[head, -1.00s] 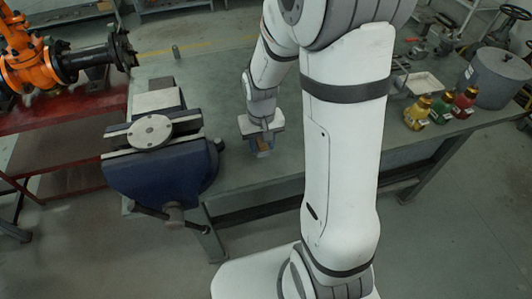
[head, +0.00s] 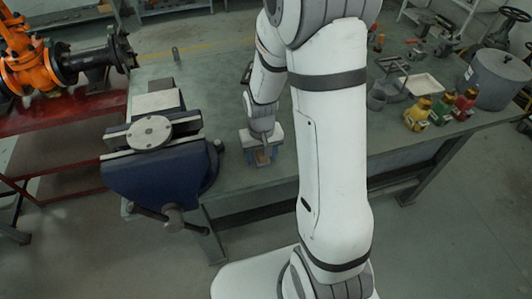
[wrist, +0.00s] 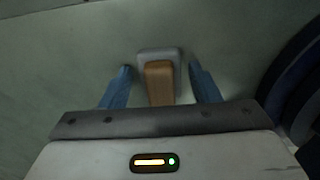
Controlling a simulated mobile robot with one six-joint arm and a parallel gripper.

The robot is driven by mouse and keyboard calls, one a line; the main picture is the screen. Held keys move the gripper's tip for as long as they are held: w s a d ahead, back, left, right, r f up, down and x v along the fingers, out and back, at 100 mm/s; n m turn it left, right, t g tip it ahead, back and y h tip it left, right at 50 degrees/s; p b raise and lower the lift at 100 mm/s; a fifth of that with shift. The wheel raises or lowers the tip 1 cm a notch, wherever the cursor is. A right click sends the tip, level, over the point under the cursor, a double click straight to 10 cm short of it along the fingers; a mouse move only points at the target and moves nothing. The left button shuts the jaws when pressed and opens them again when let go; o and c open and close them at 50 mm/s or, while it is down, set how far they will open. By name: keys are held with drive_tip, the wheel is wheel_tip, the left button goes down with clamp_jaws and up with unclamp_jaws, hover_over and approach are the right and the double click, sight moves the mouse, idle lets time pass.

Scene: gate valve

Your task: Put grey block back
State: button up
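My gripper (head: 262,156) is low over the green workbench, to the right of the vise. In the wrist view my gripper (wrist: 160,68) has two blue fingers spread apart. Between them is a grey block (wrist: 159,52) with a brown, wood-coloured piece (wrist: 159,82) in front of or on it. I see gaps between the fingers and these pieces. In the head view the brown piece (head: 262,158) shows under the gripper, and the grey block is hard to make out.
A blue vise (head: 160,165) with a round grey disc (head: 150,132) on top stands left of the gripper. Green, yellow and red bottles (head: 441,110), a white tray (head: 421,86) and a grey pot (head: 497,78) stand on the right of the workbench (head: 235,95).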

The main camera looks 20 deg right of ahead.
drive_tip(key=shift+o, duration=0.3)
wheel_tip(320, 180, up, 12)
drive_tip(key=s+d+r+t, duration=0.1)
drive_tip(key=s+r+t, duration=0.1)
drive_tip(key=s+r, duration=0.7)
drive_tip(key=s, duration=0.4)
drive_tip(key=shift+s+d+r+t+p, duration=0.15)
drive_tip(key=shift+s+d+t+p, duration=0.15)
drive_tip(key=shift+s+p, duration=0.1)
idle(0.7)
